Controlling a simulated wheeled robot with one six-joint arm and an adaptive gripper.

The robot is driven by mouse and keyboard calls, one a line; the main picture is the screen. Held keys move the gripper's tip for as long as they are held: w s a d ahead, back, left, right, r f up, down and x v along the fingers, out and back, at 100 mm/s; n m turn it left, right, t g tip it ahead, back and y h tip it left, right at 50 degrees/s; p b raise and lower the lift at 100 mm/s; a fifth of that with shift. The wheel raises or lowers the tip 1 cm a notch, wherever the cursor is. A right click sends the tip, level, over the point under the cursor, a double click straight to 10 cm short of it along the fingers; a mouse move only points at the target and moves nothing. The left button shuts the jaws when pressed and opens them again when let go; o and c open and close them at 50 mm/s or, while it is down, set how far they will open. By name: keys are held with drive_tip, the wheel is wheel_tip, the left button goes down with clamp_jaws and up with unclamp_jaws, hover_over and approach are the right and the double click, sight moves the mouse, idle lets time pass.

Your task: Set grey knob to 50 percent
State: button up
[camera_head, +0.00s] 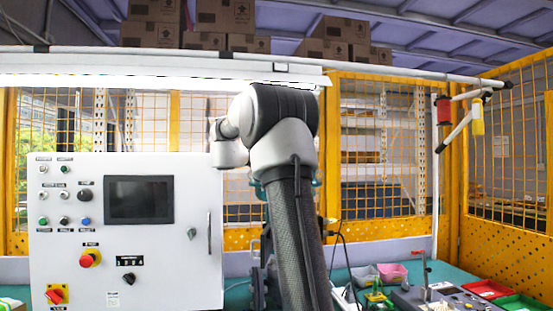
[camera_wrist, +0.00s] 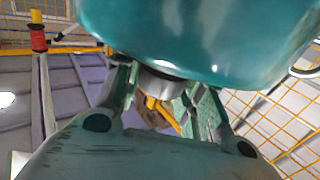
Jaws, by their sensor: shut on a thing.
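In the wrist view a short grey cylindrical part (camera_wrist: 155,84), which looks like the grey knob, sits under a large glossy teal body (camera_wrist: 200,35). My gripper (camera_wrist: 160,92) has one finger on each side of this grey part and is shut on it. A yellow piece (camera_wrist: 163,110) shows below it, between the fingers. No scale or pointer on the knob is readable, so its percentage cannot be told. In the head view my arm hides the gripper and the knob; only bits of teal (camera_head: 259,189) show beside the arm.
A white control cabinet (camera_head: 135,265) with a dark screen and buttons stands at left. A teal bench (camera_head: 352,262) at right holds a pink bin (camera_head: 392,273), a grey instrument box (camera_head: 447,297) and red and green trays (camera_head: 486,289). Yellow mesh fencing (camera_head: 500,150) encloses the area.

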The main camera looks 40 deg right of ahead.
drive_tip(key=shift+m+g, duration=0.4)
drive_tip(key=shift+g, duration=0.3)
drive_tip(key=o, duration=1)
drive_tip(key=a, duration=0.8)
drive_tip(key=s+a, duration=0.1)
drive_tip(key=a, duration=0.3)
